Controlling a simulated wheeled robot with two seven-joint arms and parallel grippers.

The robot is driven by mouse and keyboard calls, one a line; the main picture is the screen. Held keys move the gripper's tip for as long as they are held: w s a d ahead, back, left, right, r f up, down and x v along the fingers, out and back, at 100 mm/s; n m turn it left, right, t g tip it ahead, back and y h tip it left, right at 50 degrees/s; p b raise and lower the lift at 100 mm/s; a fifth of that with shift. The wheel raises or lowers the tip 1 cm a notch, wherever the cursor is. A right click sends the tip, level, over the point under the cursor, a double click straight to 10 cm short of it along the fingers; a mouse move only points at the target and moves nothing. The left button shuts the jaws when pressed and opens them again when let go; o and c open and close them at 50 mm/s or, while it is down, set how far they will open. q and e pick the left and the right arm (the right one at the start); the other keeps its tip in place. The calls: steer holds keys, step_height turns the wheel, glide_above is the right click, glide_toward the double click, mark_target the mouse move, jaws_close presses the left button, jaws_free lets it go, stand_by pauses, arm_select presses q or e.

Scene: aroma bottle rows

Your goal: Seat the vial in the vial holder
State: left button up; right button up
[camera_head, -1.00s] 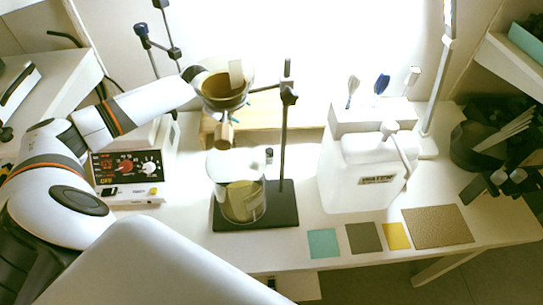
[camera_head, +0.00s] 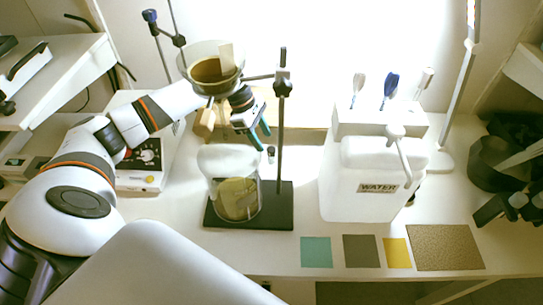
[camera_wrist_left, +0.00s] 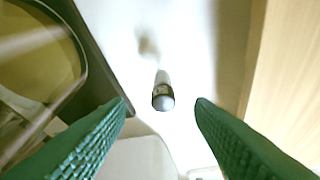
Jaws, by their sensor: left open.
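A small vial (camera_head: 271,151) with a dark band and pale top is just behind the dark stand base in the head view. The left wrist view shows the vial (camera_wrist_left: 163,92) from above, beyond and between my fingertips, apart from both. My left gripper (camera_head: 262,136) is open and empty, reaching behind the glass funnel, close to the vial. Its green fingers also show in the left wrist view (camera_wrist_left: 160,103). I cannot make out the vial holder for certain; a wooden piece (camera_head: 290,114) behind the gripper is partly hidden. My right gripper is not in view.
The glass funnel (camera_head: 212,71) sits on a stand with a dark post (camera_head: 281,140), close to my left arm. A glass beaker (camera_head: 238,198) stands on the base (camera_head: 281,212). A white water jug (camera_head: 360,190) is right. Coloured squares lie along the front.

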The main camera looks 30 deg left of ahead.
mark_target(270, 149)
arm_select(q)
steer(key=x, duration=0.5)
steer(key=shift+w+d, duration=0.1)
steer(key=shift+w, duration=0.15)
steer(key=shift+r, duration=0.1)
steer(key=c, duration=1.1)
jaws_close()
steer(key=shift+r, duration=0.1)
